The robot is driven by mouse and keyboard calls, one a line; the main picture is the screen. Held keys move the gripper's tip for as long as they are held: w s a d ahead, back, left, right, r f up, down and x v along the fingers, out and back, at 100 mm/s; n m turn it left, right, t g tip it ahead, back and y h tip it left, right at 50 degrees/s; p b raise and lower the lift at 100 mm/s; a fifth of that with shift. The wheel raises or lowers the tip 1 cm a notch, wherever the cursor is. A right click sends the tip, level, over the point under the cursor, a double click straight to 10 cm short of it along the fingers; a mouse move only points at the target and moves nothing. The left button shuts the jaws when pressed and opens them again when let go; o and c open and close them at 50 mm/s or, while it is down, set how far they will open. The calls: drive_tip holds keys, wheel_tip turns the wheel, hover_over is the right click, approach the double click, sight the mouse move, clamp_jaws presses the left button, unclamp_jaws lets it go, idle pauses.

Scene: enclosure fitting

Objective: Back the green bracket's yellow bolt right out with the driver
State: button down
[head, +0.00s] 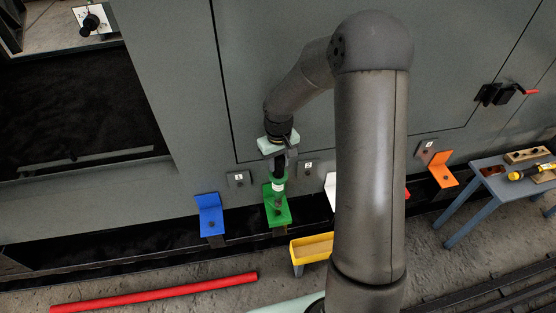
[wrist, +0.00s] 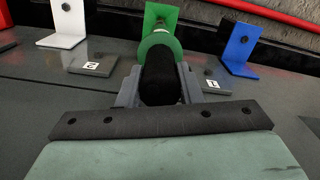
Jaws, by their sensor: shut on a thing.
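The green bracket (head: 286,213) stands on the dark ledge between the blue and white brackets. It also shows at the top of the wrist view (wrist: 163,14). My gripper (head: 277,154) is above it, shut on a driver (head: 278,187) with a black body, a green collar and a pale band. In the wrist view my gripper (wrist: 160,88) has its grey fingers on both sides of the driver's black body (wrist: 158,78). The driver points down at the bracket, and its lower end meets or nearly meets it; I cannot tell contact. The yellow bolt is hidden.
A blue bracket (head: 210,213) stands left; a white one (head: 330,187) is partly behind my arm. An orange bracket (head: 440,172) stands right. A yellow bin (head: 312,247) is in front. A blue-grey table (head: 484,168) holds a yellow-black tool (head: 527,172). A red pipe (head: 155,293) lies on the floor.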

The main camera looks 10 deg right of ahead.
sight(279, 173)
drive_tip(key=shift+f+b, duration=1.5)
drive_tip(key=shift+f, duration=0.75)
drive_tip(key=shift+f+b, duration=0.45)
drive_tip(key=shift+f, duration=0.2)
drive_tip(key=shift+s+f, duration=0.2)
drive_tip(key=shift+s, duration=0.05)
idle(1.1)
drive_tip(key=shift+r, duration=0.5)
idle(1.3)
